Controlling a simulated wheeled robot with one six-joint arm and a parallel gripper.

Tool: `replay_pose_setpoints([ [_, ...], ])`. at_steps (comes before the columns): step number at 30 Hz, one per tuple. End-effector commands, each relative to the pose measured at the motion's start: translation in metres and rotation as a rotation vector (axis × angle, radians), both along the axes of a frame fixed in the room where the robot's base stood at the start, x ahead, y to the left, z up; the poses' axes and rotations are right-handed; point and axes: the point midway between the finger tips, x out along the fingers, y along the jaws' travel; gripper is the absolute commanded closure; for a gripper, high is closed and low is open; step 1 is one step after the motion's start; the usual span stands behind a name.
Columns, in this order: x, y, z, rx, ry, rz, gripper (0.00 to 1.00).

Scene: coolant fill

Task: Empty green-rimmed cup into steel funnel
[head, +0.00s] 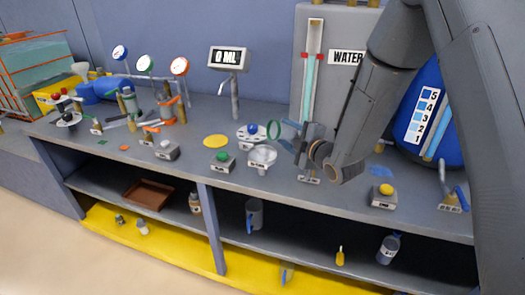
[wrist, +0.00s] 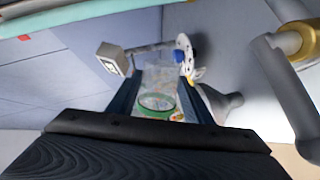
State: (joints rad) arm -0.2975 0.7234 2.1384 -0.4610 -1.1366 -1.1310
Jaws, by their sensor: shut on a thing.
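The clear cup with the green rim (head: 274,130) is in my gripper (head: 291,143), tilted well over on its side in the head view. In the wrist view the cup's green rim (wrist: 157,113) shows between the two fingers of my gripper (wrist: 162,92). My gripper is shut on the cup. The steel funnel (head: 262,155) stands on the bench just below and slightly left of the cup, apart from it. The funnel (wrist: 221,101) also shows in the wrist view, right of the fingers. I cannot tell whether liquid is in the cup.
A white holder with a blue ball (head: 251,131) stands behind the funnel. A green button box (head: 221,160) is to its left, a yellow button box (head: 383,195) to the right. A display reading 0 ML (head: 229,58) and a water tank (head: 345,30) stand at the back.

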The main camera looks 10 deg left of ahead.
Motion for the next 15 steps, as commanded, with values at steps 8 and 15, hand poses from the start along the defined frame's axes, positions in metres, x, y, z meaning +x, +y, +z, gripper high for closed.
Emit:
replay_pose_setpoints([
  [8,0.000,0.000,-0.005,0.038,0.036,0.003,0.82],
  [15,0.002,-0.002,-0.006,0.163,0.146,0.006,0.82],
])
